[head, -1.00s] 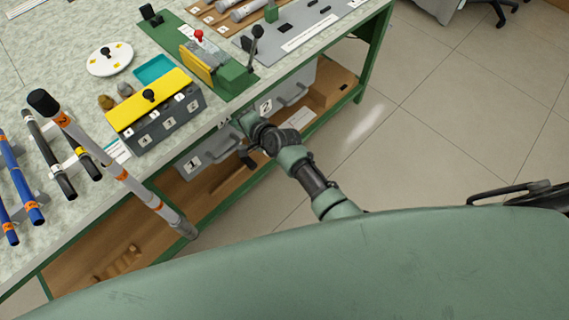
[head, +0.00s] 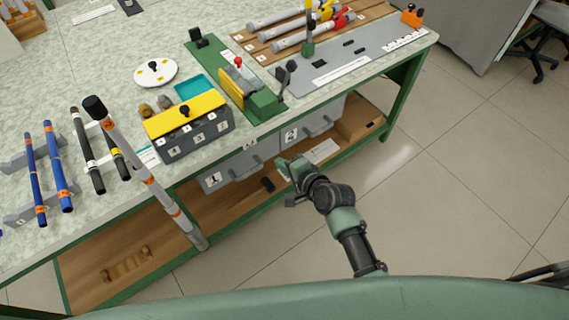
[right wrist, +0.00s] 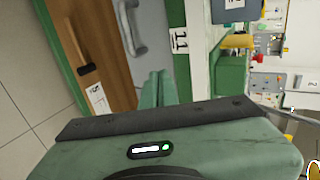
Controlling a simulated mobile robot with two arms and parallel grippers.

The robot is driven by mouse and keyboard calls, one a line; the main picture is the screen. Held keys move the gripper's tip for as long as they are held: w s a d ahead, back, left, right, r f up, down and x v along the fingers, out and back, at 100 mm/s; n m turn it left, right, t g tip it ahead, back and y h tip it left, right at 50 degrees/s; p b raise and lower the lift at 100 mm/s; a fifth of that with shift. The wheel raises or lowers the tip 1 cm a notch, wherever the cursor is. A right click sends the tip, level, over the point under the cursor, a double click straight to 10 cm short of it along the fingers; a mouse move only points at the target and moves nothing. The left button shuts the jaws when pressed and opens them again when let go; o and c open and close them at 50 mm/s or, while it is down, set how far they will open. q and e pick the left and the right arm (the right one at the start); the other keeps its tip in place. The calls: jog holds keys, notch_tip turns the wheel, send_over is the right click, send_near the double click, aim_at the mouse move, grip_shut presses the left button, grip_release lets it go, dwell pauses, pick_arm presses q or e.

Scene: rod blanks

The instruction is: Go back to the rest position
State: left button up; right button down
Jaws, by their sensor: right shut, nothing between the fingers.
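My right gripper (head: 284,166) shows in the head view in front of the bench, below the drawer marked 2 (head: 312,122). It is shut with nothing between its fingers. In the right wrist view its two green fingers (right wrist: 158,88) lie close together, and the drawer front and wooden lower shelf (right wrist: 85,35) lie beyond them. My left gripper is in neither view.
The bench (head: 60,85) carries a yellow-topped box (head: 185,115), a green fixture (head: 265,103), blue rods (head: 58,165) and dark rods. A long grey rod with orange bands (head: 150,180) crosses the bench's front edge. Open floor (head: 460,180) lies to the right.

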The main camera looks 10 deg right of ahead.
jog(key=s+d+f+n+g+h, duration=0.2)
jog(key=s+d+f+n, duration=0.15)
jog(key=s+f, duration=0.65)
jog(key=s+d+f+n+g+h, duration=0.1)
jog(key=s+d+f+n+g, duration=0.45)
jog(key=f, duration=0.85)
jog(key=s+d+f+n+h, duration=0.1)
jog(key=s+d+f+n, duration=0.1)
jog(key=s, duration=0.8)
jog(key=s+d+f+n+g+h, duration=0.1)
jog(key=s+d+f, duration=0.3)
jog(key=s+f, duration=0.3)
jog(key=s+d+f+n+g, duration=0.1)
jog(key=s+d+f+n, duration=0.1)
jog(key=s, duration=1.1)
notch_tip(320, 180, down, 2)
jog(key=shift+d+f+n+h, duration=0.3)
jog(key=shift+d+h, duration=0.1)
jog(key=shift+d, duration=0.2)
